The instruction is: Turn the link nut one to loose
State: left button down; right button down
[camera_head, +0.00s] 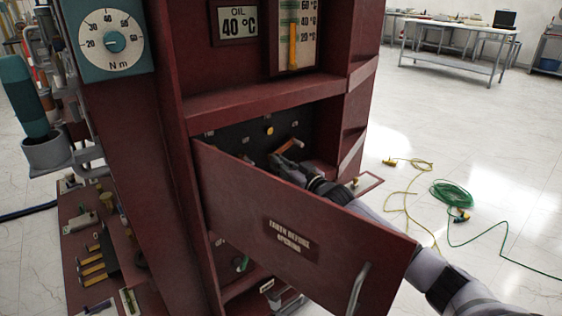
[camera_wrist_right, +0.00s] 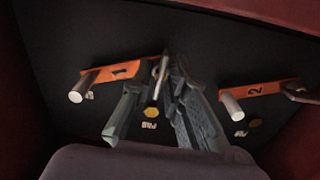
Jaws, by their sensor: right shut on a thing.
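The orange link marked 1 (camera_wrist_right: 122,71) is mounted on the dark panel in the wrist view, with a pale stud (camera_wrist_right: 80,93) at its left end. Link nut one (camera_wrist_right: 161,68) is at its right end, mostly hidden by the fingers. My right gripper (camera_wrist_right: 166,76) is shut on that nut. In the head view, my right gripper (camera_head: 284,164) reaches over the cabinet door, beside an orange link (camera_head: 289,146). My left gripper is not in view.
The open red door (camera_head: 300,225), lettered "EARTH BEFORE OPENING", stands below and in front of my right arm. A second link marked 2 (camera_wrist_right: 262,90) is to the right. A gold hex piece (camera_wrist_right: 152,112) is close to the fingers. Cabinet walls enclose the panel.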

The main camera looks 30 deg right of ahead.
jog(key=shift+f+n, duration=0.1)
jog(key=shift+n, duration=0.4)
jog(key=c, duration=1.8)
grip_release()
jog(key=s, duration=1.2)
jog(key=shift+d, duration=0.45)
